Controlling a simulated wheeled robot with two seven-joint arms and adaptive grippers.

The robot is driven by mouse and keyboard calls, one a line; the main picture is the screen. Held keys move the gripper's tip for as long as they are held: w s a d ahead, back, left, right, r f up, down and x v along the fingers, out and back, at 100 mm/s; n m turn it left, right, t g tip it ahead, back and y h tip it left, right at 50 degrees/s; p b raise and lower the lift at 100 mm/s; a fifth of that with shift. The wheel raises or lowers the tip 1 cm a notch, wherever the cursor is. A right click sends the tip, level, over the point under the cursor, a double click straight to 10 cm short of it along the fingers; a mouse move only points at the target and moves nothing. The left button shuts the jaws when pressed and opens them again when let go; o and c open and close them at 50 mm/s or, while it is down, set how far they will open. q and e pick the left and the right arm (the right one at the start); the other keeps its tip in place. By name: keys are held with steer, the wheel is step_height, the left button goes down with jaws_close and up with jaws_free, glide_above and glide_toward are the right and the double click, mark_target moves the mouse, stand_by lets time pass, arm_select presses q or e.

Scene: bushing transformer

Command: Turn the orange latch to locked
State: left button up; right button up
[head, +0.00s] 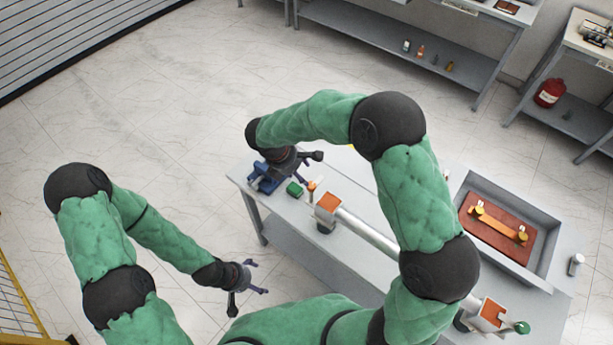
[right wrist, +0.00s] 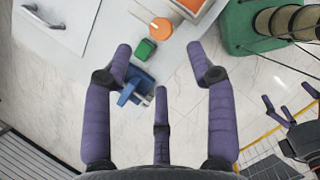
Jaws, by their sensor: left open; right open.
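Several orange parts are in view, and I cannot tell for certain which one is the latch. A small round orange knob (head: 312,188) stands at the table's left end, and it shows in the right wrist view (right wrist: 160,28) with a pale pointer. Beside it is an orange-topped pipe holder (head: 327,203). My right gripper (head: 300,162) is open and empty above the blue device (head: 265,180) near the knob. In the right wrist view the knob lies beyond the open fingers (right wrist: 160,62). My left gripper (head: 246,278) is open and empty, over the floor beside the table.
A green block (head: 294,189) sits between the blue device and knob. A pale pipe (head: 365,228) runs along the table, partly hidden by my right arm. A grey tray (head: 545,235) holds a red-brown board with an orange bar. Shelved benches stand at the back.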

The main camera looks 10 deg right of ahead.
mark_target(311, 185)
steer(key=x, duration=0.9)
steer(key=shift+w+f+p, duration=0.1)
steer(key=shift+f+p, duration=0.2)
steer(key=shift+p, duration=0.05)
steer(key=c, duration=1.1)
